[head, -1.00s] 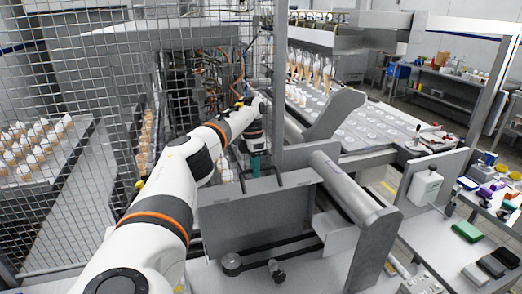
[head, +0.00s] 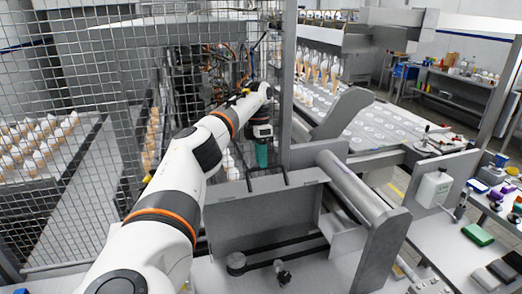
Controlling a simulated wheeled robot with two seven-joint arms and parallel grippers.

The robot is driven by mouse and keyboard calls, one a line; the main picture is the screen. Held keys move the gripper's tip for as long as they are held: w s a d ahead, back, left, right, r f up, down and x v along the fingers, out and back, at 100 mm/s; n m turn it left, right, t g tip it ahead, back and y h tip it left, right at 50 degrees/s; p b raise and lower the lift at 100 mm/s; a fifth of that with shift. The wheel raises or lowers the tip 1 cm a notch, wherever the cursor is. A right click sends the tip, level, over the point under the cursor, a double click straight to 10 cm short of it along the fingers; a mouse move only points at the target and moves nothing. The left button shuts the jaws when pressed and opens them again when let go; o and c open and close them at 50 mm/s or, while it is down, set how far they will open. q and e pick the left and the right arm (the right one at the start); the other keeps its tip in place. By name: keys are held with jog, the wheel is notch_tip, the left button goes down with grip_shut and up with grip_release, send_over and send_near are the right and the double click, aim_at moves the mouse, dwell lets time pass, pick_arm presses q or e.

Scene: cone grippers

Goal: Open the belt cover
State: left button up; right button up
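The belt cover (head: 262,218) is a grey metal panel standing raised, tilted, in the middle of the head view. A dark handle (head: 266,181) shows at its upper edge. In front of its lower edge a black belt (head: 285,249) and a round pulley (head: 236,262) lie exposed. My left gripper (head: 262,156), with teal fingers pointing down, is above and behind the cover, close to the handle. I cannot tell whether it touches the handle, or whether its fingers are open. My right gripper is not in view.
A wire mesh fence (head: 75,120) stands close on the left of my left arm. A thick grey roller (head: 352,190) on a bracket stands right of the cover. A conveyor with round holders (head: 375,128) lies beyond. A workbench with small boxes is at the right.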

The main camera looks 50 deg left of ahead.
pick_arm(q)
jog(key=v, duration=0.3)
jog(key=d+v, duration=0.1)
jog(key=v, duration=0.1)
jog(key=shift+s+a+r, duration=0.1)
jog(key=shift+r, duration=0.35)
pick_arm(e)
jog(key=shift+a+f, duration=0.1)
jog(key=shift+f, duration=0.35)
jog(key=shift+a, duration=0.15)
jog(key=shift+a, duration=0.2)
pick_arm(q)
jog(key=shift+f, duration=0.15)
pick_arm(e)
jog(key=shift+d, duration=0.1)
